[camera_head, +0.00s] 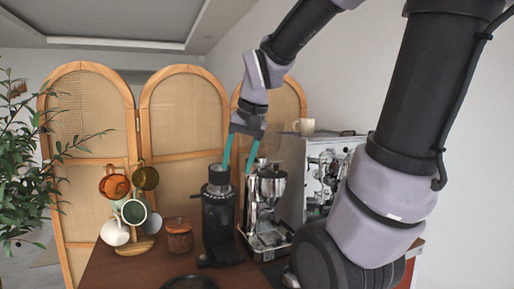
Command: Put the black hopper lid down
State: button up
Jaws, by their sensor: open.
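A black coffee grinder (220,228) stands upright on the wooden counter, left of the steel machine. A black round piece at its top (217,174) looks like the hopper lid. It seems to sit on the grinder, but I cannot tell how well it is seated. My gripper (236,167) points down with its two teal fingers apart. Nothing shows between them. The left fingertip appears just above and right of the lid, and the right fingertip is near the top of the steel machine. Whether a finger touches the lid is unclear.
A steel lever machine (267,210) stands right of the grinder, with a larger espresso machine (318,175) behind it. A mug tree (152,224) with several mugs and a brown jar (179,236) are at left. A dark round dish (190,283) is at the front edge.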

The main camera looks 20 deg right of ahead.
jog(key=s+d+r+t, duration=0.2)
jog(key=s+r+t, duration=0.1)
jog(key=s+r, duration=0.1)
jog(key=shift+s+d, duration=0.4)
jog(key=shift+s, duration=0.45)
